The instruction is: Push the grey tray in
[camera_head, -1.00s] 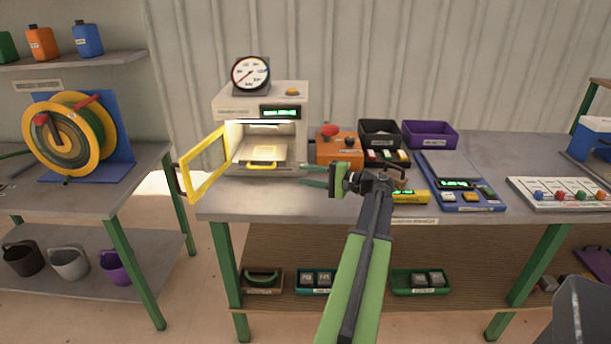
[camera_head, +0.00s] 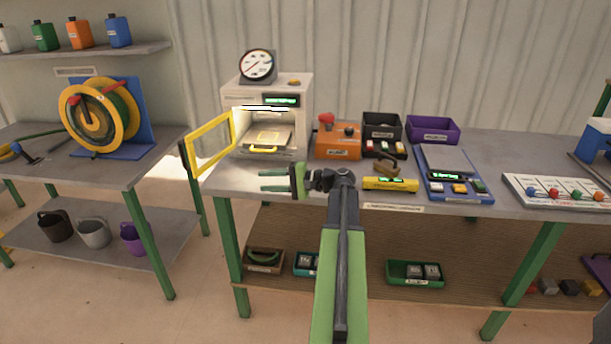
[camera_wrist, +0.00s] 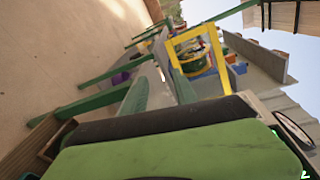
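The grey tray (camera_head: 283,143) sits in the lit opening of the white press (camera_head: 298,125). A yellow plate lies on it, and its yellow handle (camera_head: 263,150) faces the front. Its front part appears to stick out of the press. The press's yellow-framed door (camera_head: 208,146) stands open to the left. My gripper (camera_head: 264,181) is in front of and below the tray, near the table's front edge, pointing left. Its green fingers are apart with nothing between them. In the wrist view the fingers (camera_wrist: 158,92) also show apart, with the yellow door frame beyond.
An orange box (camera_head: 337,145) with a red knob stands just right of the press. A yellow device (camera_head: 390,184) lies right of my gripper near the front edge. A gauge (camera_head: 257,65) sits on the press. The open door takes up space at the left.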

